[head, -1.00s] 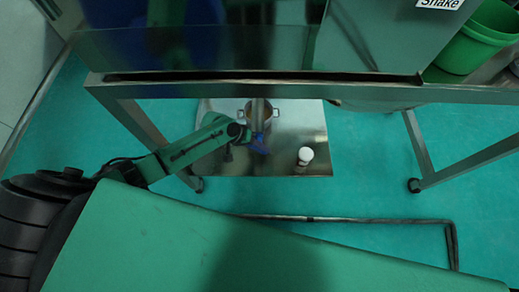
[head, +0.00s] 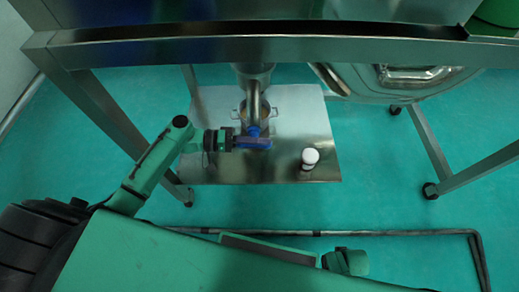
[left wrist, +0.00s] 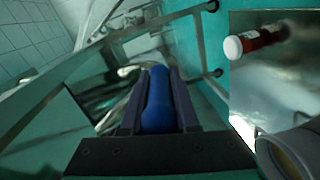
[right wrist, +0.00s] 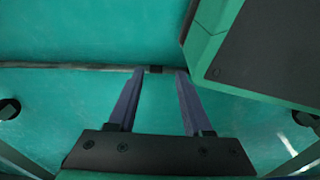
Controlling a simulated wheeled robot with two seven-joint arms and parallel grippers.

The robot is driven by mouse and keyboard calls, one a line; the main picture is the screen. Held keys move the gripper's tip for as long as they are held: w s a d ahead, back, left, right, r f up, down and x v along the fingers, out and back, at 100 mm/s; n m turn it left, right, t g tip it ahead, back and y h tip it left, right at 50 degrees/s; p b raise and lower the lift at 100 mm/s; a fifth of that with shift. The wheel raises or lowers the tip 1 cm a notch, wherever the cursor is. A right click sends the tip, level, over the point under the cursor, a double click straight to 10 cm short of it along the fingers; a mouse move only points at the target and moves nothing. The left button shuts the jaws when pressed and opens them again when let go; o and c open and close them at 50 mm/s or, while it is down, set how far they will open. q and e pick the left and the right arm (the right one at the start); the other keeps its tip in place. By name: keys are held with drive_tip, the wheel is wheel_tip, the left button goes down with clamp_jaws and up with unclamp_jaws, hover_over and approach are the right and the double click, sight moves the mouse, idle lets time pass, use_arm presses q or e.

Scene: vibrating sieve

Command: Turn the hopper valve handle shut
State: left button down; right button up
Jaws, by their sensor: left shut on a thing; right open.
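The blue valve handle (head: 254,132) is at the lower end of the steel hopper pipe (head: 253,92), under the frame. My left gripper (head: 252,143) reaches it from the left and is shut on it. In the left wrist view the blue handle (left wrist: 157,105) lies between the two fingers, its rounded end sticking out past them. The valve body is mostly hidden. My right gripper (right wrist: 157,95) is open and empty over the green floor, away from the valve.
A steel plate (head: 215,155) under the pipe holds a steel pot (head: 283,110) and a white-capped bottle (head: 310,158). The frame's beam (head: 260,50) crosses above and its legs (head: 428,150) stand on both sides. A dark floor rail (head: 400,233) runs in front.

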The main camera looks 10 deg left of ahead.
use_arm(q)
drive_tip(key=shift+h+b, duration=0.7)
drive_tip(key=shift+b, duration=0.3)
drive_tip(key=shift+r, duration=0.1)
use_arm(e)
drive_tip(key=w+a+r, duration=0.1)
drive_tip(key=w+r, duration=0.3)
drive_tip(key=shift+w+a+r, duration=0.3)
drive_tip(key=shift+w+r, duration=0.05)
drive_tip(key=shift+w, duration=0.05)
use_arm(q)
drive_tip(key=shift+d, duration=0.1)
drive_tip(key=c, duration=0.7)
unclamp_jaws()
